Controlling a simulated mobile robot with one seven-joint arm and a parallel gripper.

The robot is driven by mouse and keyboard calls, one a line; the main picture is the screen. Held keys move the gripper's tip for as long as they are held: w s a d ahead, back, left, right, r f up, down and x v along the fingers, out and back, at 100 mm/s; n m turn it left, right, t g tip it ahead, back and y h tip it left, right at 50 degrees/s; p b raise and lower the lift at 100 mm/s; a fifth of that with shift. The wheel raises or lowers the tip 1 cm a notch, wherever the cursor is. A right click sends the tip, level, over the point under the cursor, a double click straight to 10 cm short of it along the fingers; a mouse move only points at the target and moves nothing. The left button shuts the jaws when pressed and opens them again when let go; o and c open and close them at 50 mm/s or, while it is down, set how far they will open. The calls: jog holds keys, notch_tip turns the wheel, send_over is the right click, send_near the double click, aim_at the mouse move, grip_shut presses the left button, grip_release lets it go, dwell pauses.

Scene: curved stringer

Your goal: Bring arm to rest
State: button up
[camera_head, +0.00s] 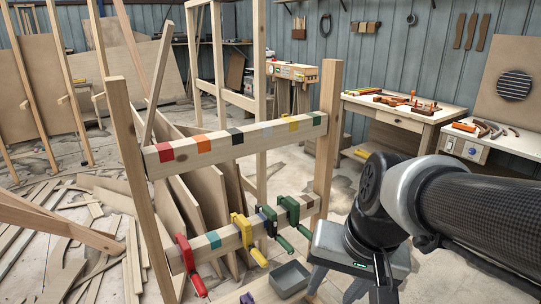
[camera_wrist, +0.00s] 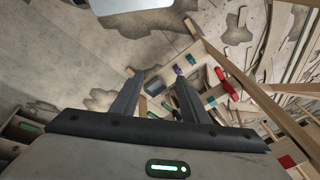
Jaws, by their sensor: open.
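My gripper shows in the wrist view (camera_wrist: 157,84) with its two dark fingers apart and nothing held between them. In the head view my arm comes in from the right, and the grey gripper body hangs in front of the right post of a wooden frame; its fingertips are hard to make out there.
The upper rail (camera_head: 240,141) has coloured bands. A grey bin (camera_head: 288,280) sits below the lower rail. Workbenches with tools (camera_head: 405,112) stand at the back right. Loose boards (camera_head: 95,205) litter the floor at left. Bare floor (camera_wrist: 75,60) fills the wrist view's left.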

jog(key=s+d+r+n+t+p, duration=0.1)
jog(key=d+r+p, duration=0.1)
jog(key=r+p, duration=0.6)
jog(key=s+d+r+n+t+h+p, duration=0.1)
jog(key=s+d+r+p, duration=0.1)
jog(key=r+p, duration=0.6)
notch_tip(320, 180, up, 5)
jog(key=shift+s+d+r+n+t, duration=0.1)
jog(key=shift+s+d+n+t, duration=0.1)
jog(key=shift+s+n+t, duration=0.15)
jog(key=shift+w, duration=0.1)
